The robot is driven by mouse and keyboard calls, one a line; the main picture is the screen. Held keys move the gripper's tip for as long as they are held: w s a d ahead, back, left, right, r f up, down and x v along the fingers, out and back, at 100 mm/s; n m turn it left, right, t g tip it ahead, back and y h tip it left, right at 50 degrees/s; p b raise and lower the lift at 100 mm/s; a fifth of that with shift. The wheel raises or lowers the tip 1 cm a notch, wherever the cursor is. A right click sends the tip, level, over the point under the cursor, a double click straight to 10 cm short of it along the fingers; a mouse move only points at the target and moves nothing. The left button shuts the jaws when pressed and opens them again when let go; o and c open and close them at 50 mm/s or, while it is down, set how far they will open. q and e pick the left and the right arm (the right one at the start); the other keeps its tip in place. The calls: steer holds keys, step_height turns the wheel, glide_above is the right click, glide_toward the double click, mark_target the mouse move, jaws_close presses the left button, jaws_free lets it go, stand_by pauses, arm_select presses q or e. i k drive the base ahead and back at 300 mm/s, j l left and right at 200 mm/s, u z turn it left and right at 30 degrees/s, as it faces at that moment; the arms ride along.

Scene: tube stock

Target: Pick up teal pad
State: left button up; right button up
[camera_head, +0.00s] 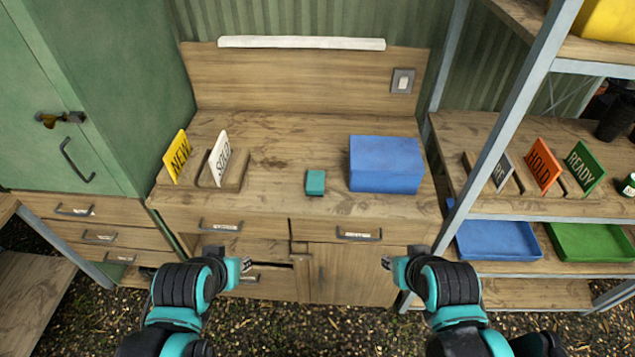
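A small teal pad (315,181) sits on the wooden worktop near its front edge, left of a blue box. It looks like a small block, and a thin dark part shows at its bottom edge. My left gripper (248,265) is in front of the worktop, below and left of the pad, and touches nothing that I can see. My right gripper (388,262) is in front of the worktop, below and right of the pad. Both are apart from the pad, and their fingers are too small and edge-on to tell open from shut.
The blue box (385,164) stands right of the pad. A wooden holder (232,184) with yellow and white signs stands at left. Drawers (220,225) and a cupboard door (350,274) lie below the worktop. A shelf rack post (500,130) rises at right. The worktop around the pad is clear.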

mark_target(315, 185)
steer(key=i+j+z, duration=0.1)
steer(key=z, duration=0.3)
steer(key=i+j+z, duration=0.15)
steer(key=z, duration=0.25)
steer(key=i+j+z, duration=0.25)
steer(key=z, duration=0.15)
